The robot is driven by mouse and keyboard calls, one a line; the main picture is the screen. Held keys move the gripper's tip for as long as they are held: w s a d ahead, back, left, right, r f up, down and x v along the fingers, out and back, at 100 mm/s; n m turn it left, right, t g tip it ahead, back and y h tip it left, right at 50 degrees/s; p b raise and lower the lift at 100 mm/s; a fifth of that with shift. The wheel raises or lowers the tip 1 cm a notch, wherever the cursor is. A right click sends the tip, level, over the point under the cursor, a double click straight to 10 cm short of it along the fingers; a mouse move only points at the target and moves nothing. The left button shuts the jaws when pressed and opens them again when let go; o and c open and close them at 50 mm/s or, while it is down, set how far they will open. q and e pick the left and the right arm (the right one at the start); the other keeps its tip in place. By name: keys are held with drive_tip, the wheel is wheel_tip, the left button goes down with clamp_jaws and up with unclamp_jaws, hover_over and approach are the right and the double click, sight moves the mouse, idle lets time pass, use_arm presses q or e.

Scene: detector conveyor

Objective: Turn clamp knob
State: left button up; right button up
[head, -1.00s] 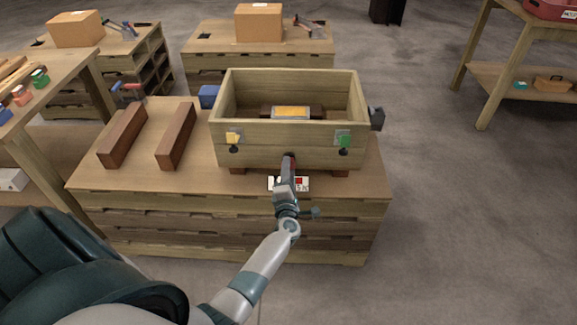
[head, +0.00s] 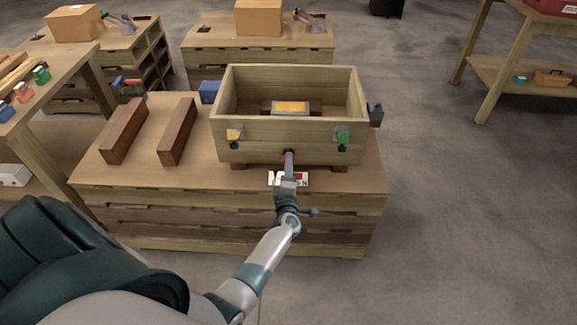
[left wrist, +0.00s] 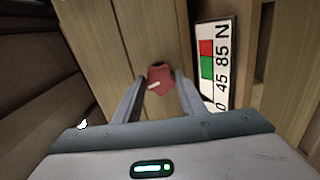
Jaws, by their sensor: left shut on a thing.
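A red clamp knob (left wrist: 160,77) shows between the fingertips in the left wrist view, in front of wooden boards. My left gripper (left wrist: 163,82) is shut on it. In the head view my left gripper (head: 289,160) reaches the lower front of the wooden box (head: 260,135), and it mostly hides the knob there. A white label (head: 302,179) with red marking lies just beside the gripper. In the left wrist view the label (left wrist: 213,62) has red and green blocks and reads "45 85 N". My right gripper is not in view.
The box stands on a wooden bench (head: 120,190) and holds a yellow-topped piece (head: 290,107). Two brown bars (head: 124,131) lie left of it. A yellow tag (head: 234,134) and a green tag (head: 343,137) sit on the box front. Floor to the right is clear.

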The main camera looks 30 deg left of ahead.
use_arm(q)
drive_tip(key=o, duration=1.1)
drive_tip(key=shift+c, duration=0.2)
drive_tip(key=v, duration=1.7)
drive_tip(key=shift+s+b, duration=0.2)
drive_tip(key=shift+b, duration=0.2)
